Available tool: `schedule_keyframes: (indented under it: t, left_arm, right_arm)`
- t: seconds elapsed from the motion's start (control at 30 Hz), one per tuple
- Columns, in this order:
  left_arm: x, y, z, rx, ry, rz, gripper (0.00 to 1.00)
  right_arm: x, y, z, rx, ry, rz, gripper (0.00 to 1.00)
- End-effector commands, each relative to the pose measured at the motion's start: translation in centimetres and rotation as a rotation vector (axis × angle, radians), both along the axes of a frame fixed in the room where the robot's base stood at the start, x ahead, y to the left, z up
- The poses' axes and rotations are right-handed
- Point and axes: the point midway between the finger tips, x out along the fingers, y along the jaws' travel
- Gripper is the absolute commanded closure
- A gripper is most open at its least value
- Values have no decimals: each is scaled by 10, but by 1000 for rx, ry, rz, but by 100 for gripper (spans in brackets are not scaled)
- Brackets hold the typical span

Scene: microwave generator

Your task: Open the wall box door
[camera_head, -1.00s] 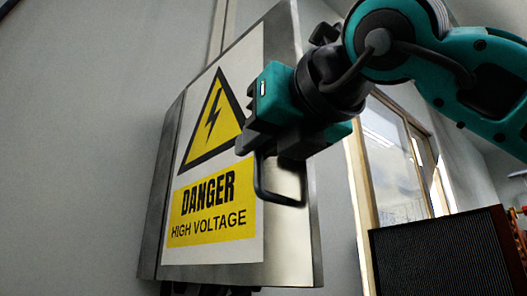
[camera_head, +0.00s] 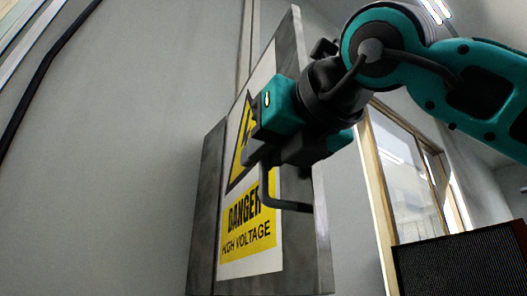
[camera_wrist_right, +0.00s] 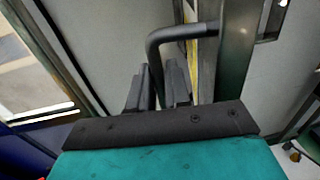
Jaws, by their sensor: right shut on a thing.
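The grey metal wall box door (camera_head: 305,245) carries a yellow and white high-voltage sign and is seen at a steep slant in the head view. Its black bar handle (camera_head: 290,206) is on the right part of the door. My right gripper (camera_head: 258,155) is shut on the handle and covers part of the sign. In the right wrist view the handle (camera_wrist_right: 185,32) bends down between the two fingers of the gripper (camera_wrist_right: 160,90). The door's narrow edge (camera_wrist_right: 235,60) is beside it. How far the door stands from the box is hard to tell. My left gripper is not in view.
The box's darker side (camera_head: 204,200) is left of the sign. A wood-framed window (camera_head: 405,180) and a dark ribbed panel (camera_head: 448,265) stand to the right. Bare wall (camera_head: 110,170) lies to the left.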

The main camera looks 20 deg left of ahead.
Motion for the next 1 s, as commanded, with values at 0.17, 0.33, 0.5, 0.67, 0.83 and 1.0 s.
schedule_keyframes:
  t: [0.17, 0.33, 0.5, 0.67, 0.83, 1.0]
  left_arm:
    - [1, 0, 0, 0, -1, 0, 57]
    - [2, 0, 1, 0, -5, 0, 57]
    - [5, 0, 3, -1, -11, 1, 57]
    - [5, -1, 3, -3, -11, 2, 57]
    - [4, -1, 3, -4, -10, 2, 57]
    - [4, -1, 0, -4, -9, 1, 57]
  right_arm:
    - [-1, 1, 0, 0, -1, 3, 100]
    - [-1, 1, 0, 0, -1, 2, 100]
    - [-1, 1, 0, 0, -1, 2, 82]
    - [-1, 1, 0, 0, -1, 1, 69]
    - [0, 0, 0, 0, -1, 1, 69]
    - [-5, -7, 0, 1, -2, 0, 69]
